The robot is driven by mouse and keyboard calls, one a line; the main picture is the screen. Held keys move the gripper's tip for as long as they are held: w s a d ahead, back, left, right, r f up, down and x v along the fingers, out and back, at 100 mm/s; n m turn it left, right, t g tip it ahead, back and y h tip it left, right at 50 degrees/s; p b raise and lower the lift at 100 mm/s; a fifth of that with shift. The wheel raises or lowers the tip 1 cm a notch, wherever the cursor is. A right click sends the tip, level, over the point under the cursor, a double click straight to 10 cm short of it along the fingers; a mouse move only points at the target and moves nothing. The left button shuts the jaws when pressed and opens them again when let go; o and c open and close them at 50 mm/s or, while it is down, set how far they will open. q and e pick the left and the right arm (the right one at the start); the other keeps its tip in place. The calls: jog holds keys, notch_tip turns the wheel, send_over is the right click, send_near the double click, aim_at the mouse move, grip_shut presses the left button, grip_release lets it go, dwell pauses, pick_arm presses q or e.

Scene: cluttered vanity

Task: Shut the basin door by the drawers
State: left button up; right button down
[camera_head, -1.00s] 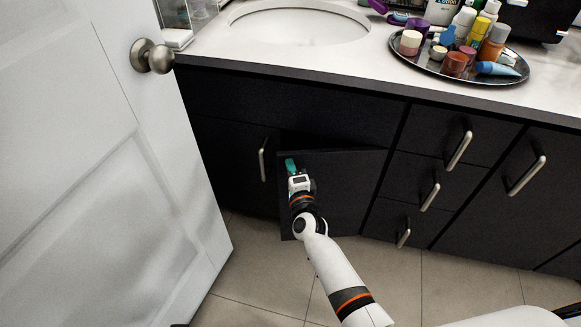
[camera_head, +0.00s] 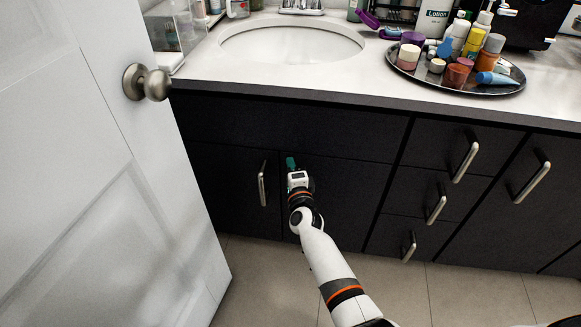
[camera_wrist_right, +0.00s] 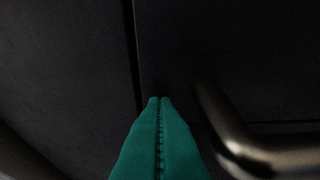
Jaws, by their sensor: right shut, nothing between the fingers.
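The basin door by the drawers (camera_head: 348,200) is a dark panel under the sink. In the head view it looks flush, or nearly flush, with the cabinet front. My right gripper (camera_head: 291,163) is at the door's upper left part, its teal fingers together and empty. In the right wrist view the closed fingertips (camera_wrist_right: 160,100) point at the dark front, beside a narrow seam. A metal handle (camera_wrist_right: 232,130) is just right of them; I cannot tell which door it belongs to. Whether the fingers touch the door is unclear. My left gripper is out of view.
The other basin door (camera_head: 225,185) with its handle (camera_head: 262,184) is to the left. Drawers (camera_head: 425,200) with bar handles stand to the right. A white room door (camera_head: 90,190) fills the left side. The tray (camera_head: 455,87) of bottles is on the counter. The tiled floor is clear.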

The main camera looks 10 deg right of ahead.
jog(key=shift+s+f, duration=0.1)
jog(key=shift+s, duration=0.4)
pick_arm(q)
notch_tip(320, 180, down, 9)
jog(key=p, duration=0.2)
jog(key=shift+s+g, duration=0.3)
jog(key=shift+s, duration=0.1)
pick_arm(e)
jog(key=s, duration=1.1)
jog(key=shift+a, duration=0.25)
